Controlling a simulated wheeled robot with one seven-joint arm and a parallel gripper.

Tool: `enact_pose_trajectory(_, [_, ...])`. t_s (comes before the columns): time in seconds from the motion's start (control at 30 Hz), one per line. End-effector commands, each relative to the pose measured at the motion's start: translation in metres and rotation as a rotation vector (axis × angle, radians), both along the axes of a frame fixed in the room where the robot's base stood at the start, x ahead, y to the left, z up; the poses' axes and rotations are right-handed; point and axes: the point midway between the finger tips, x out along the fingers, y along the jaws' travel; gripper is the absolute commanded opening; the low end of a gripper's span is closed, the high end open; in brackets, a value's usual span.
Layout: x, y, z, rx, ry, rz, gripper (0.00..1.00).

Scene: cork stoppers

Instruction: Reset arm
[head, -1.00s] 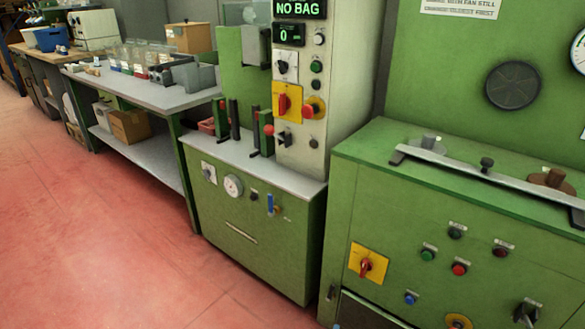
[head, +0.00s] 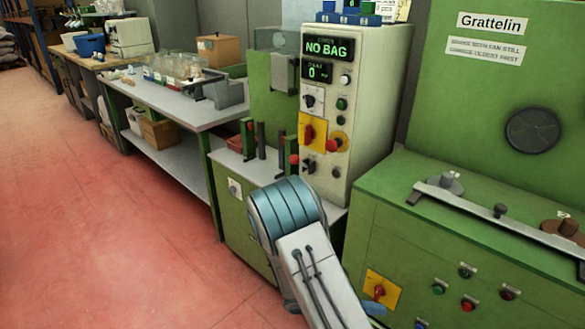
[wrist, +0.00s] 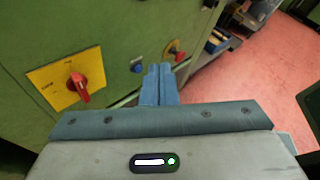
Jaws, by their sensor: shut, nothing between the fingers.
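My gripper (wrist: 159,85) shows in the wrist view. Its two blue fingers are shut together with nothing between them. It points toward the front of a green machine, near a blue button (wrist: 137,66) and to the right of a red switch on a yellow plate (wrist: 77,85). I cannot tell whether the fingers touch the machine. In the head view my arm rises in the lower middle, in front of the smaller green machine.
The smaller green machine has a "NO BAG" display (head: 327,47). The large green machine (head: 450,240) stands at the right. A grey bench (head: 175,106) holds jars and boxes at the left. The red floor (head: 100,210) is clear at the lower left.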

Motion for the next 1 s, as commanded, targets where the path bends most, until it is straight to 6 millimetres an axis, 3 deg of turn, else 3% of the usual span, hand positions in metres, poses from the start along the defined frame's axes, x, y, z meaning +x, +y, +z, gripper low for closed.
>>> enact_pose_trajectory(0.03, [-0.004,-0.001,0.025,0.047,-0.055,-0.060,0.00])
enact_pose_trajectory(0.1, [-0.012,-0.001,0.047,0.108,-0.129,-0.145,0.00])
enact_pose_trajectory(0.53, [-0.061,0.010,0.176,0.455,-0.571,-0.654,0.00])
enact_pose_trajectory(1.0, [-0.108,0.037,0.312,0.816,-1.037,-1.177,0.00])
